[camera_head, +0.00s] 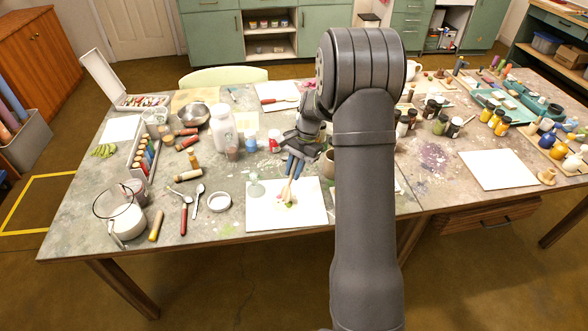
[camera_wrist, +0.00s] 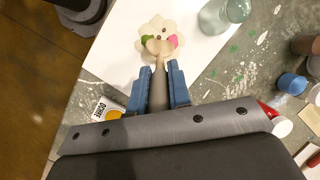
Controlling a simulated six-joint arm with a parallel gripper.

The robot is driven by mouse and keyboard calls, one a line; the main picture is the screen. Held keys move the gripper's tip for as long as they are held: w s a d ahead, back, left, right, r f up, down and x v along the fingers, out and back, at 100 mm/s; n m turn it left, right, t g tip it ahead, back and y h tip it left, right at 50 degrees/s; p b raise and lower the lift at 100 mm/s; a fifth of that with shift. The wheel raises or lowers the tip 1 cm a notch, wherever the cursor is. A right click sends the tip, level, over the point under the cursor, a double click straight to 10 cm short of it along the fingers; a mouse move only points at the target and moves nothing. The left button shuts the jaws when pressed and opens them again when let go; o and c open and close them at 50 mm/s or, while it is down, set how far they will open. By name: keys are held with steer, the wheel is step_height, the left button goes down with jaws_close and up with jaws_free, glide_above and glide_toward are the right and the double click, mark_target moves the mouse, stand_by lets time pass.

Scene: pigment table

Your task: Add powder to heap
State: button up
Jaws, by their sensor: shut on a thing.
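My gripper (camera_wrist: 159,85) has blue fingers and is shut on the grey handle of a small scoop-like tool (camera_wrist: 157,47) with a pale wooden-coloured end. In the head view my gripper (camera_head: 296,163) hangs just above the white board (camera_head: 258,215), tool pointing down. Under the tool's end is a pale, scalloped flower-like patch (camera_wrist: 147,26) with green and pink spots. In the head view a green spot (camera_head: 288,205) shows on the board beside the tool's end. I cannot tell whether the tool touches the patch or carries powder.
A clear glass piece (camera_wrist: 222,14) stands on the board beside the patch. A jar labelled ochre (camera_wrist: 108,110) is left of my fingers. A white bottle (camera_head: 222,128), a glass jug (camera_head: 122,215) and several tools crowd the left. Another white board (camera_head: 498,170) lies empty at right.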

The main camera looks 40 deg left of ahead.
stand_by(0.3)
steer(key=shift+r, duration=3.45)
steer(key=shift+w+d, duration=0.1)
